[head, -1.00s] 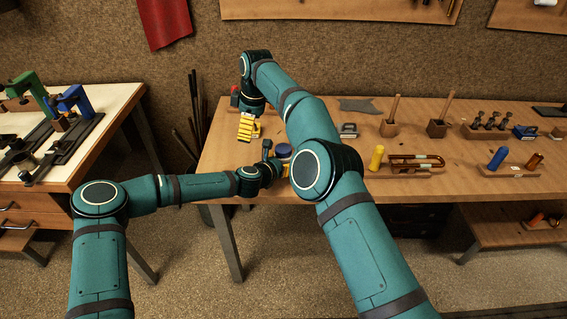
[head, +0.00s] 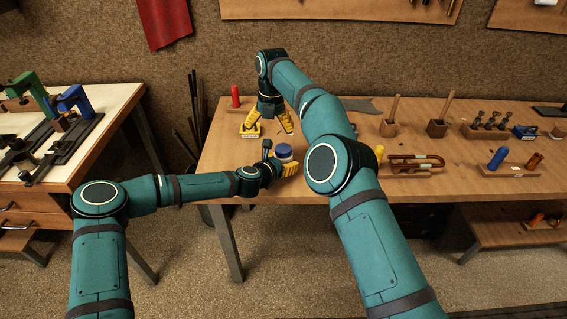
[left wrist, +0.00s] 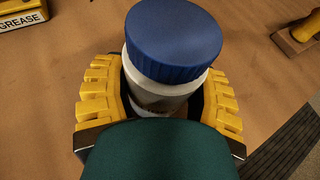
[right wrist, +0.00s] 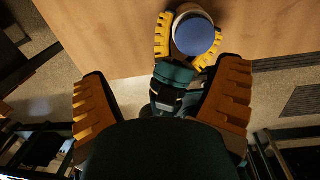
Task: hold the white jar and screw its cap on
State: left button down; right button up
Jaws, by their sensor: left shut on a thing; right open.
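The white jar (left wrist: 160,97) stands upright in my left gripper (left wrist: 160,108), whose yellow fingers are shut around its sides. The blue cap (left wrist: 174,43) sits on top of the jar; I cannot tell how tightly it is threaded. In the head view the blue cap (head: 284,150) shows at the front left of the bench, with the left gripper (head: 279,162) around the jar. My right gripper (head: 269,124) is open and empty, fingers pointing down, behind the jar and apart from it. The right wrist view shows the cap (right wrist: 194,36) beyond the open fingers.
The wooden bench (head: 460,187) holds a yellow grease box (left wrist: 20,14) and a red cylinder (head: 235,97) near its left end. Bare wood lies around the jar.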

aim_at(283, 148)
jog(key=shift+n+h, duration=0.4)
jog(key=shift+h, duration=0.1)
jog(key=d, duration=0.4)
jog(key=shift+f, duration=0.15)
jog(key=shift+f, duration=0.15)
jog(key=shift+f, duration=3.9)
jog(key=c, duration=1.3)
jog(key=shift+m, duration=1.7)
jog(key=shift+c, duration=0.2)
jog(key=o, duration=1.2)
jog(key=shift+o, duration=0.2)
